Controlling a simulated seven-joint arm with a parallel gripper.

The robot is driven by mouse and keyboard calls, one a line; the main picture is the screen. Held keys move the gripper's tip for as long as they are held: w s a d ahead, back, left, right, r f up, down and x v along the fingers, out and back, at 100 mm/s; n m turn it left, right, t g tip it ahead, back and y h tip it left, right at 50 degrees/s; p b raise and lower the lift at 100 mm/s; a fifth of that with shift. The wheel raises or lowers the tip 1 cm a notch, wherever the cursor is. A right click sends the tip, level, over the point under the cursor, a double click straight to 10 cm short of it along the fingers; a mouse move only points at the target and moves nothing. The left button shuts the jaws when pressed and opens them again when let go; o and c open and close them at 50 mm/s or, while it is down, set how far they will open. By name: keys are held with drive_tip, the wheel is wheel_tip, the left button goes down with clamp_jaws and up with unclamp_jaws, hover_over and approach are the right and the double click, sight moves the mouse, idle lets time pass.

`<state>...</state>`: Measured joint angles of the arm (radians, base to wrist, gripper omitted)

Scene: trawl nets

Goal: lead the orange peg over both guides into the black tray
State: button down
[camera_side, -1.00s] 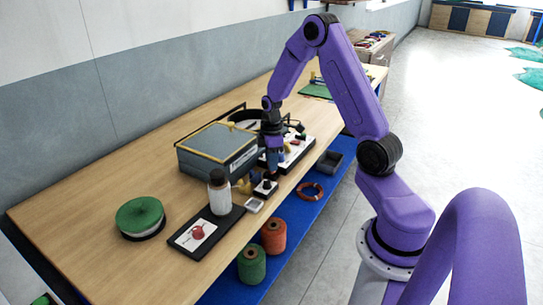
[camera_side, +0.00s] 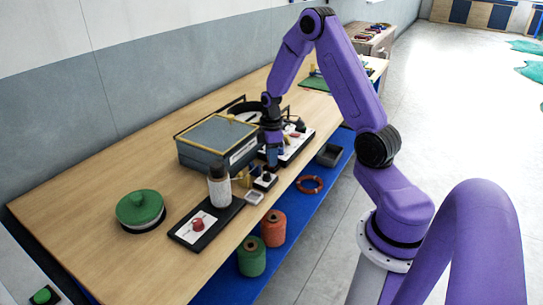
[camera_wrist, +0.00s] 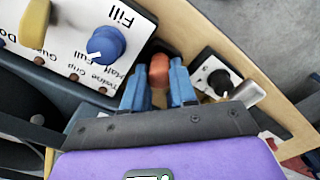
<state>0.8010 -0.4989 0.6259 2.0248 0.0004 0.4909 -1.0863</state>
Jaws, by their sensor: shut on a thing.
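My gripper (camera_side: 272,165) points down at the near edge of the bench, beside the small white box with a black knob. In the wrist view its blue fingers (camera_wrist: 159,92) are closed on the orange peg (camera_wrist: 158,72), whose rounded end shows between them. The peg cannot be made out in the side view. A black tray (camera_side: 182,236) lies towards the front of the bench, with a white card and a red item on it; a bottle stands at its far end. A small yellow piece (camera_side: 244,176), perhaps a guide, stands between bottle and gripper. I cannot clearly identify the second guide.
A grey case with a yellow-edged lid (camera_side: 218,138) stands left of my gripper. A white control panel (camera_side: 292,146) lies behind it; its blue knob (camera_wrist: 105,45) is near my fingers.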

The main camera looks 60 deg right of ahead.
drive_tip(key=shift+f, duration=0.2)
idle(0.4)
drive_tip(key=c, duration=0.8)
unclamp_jaws()
drive_tip(key=shift+d, duration=0.1)
drive_tip(key=shift+w, duration=0.1)
drive_tip(key=shift+d+r, duration=0.1)
drive_tip(key=shift+r, duration=0.3)
drive_tip(key=r, duration=1.6)
drive_tip(key=shift+a+r, duration=0.3)
drive_tip(key=shift+a, duration=0.1)
